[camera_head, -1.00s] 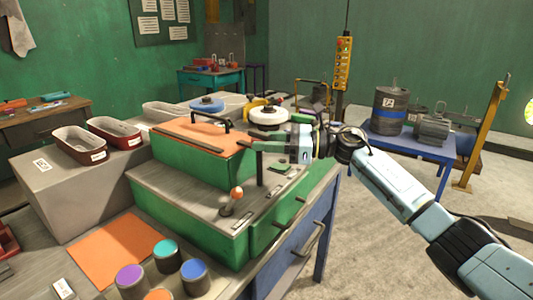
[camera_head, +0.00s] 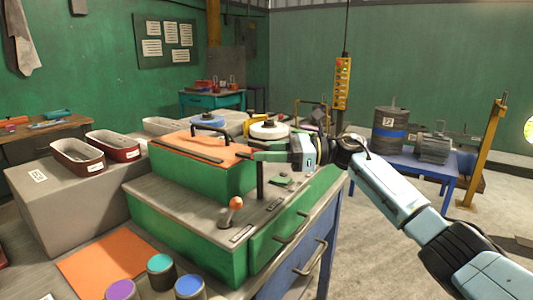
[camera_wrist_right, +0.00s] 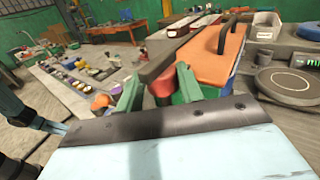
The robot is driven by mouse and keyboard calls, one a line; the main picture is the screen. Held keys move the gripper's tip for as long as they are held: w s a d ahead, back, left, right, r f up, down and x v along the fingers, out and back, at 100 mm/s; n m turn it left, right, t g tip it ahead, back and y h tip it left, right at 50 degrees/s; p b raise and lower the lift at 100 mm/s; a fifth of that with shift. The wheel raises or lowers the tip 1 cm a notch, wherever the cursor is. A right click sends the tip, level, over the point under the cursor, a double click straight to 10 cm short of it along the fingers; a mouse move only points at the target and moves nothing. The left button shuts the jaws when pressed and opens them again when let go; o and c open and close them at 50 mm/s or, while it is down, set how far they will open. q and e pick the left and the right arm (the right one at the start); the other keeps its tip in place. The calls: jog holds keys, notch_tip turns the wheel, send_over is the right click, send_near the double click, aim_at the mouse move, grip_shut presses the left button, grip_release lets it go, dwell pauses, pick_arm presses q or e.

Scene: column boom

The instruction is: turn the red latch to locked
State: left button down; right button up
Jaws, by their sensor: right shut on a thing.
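My right gripper (camera_head: 258,156) reaches in from the right to the front right corner of the green box (camera_head: 205,178) with the orange lid. In the right wrist view its two green fingers (camera_wrist_right: 158,92) are shut on a red piece, the red latch (camera_wrist_right: 162,86), beside the lid. In the head view the fingers hide the latch, so its angle cannot be told. A dark upright post (camera_head: 261,180) stands just below the fingers. My left gripper does not show in the head view.
A lever with an orange knob (camera_head: 236,203) stands on the lower grey step in front of the box. Paint pots (camera_head: 160,265) and an orange mat (camera_head: 105,258) lie at the front. Red-brown bins (camera_head: 78,155) stand at left. Open floor lies to the right.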

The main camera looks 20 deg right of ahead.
jog(key=shift+r, duration=0.15)
jog(key=o, duration=1)
jog(key=shift+c, duration=0.2)
jog(key=v, duration=1.3)
jog(key=shift+d, duration=0.25)
jog(key=shift+s+f, duration=0.1)
jog(key=shift+f, duration=0.1)
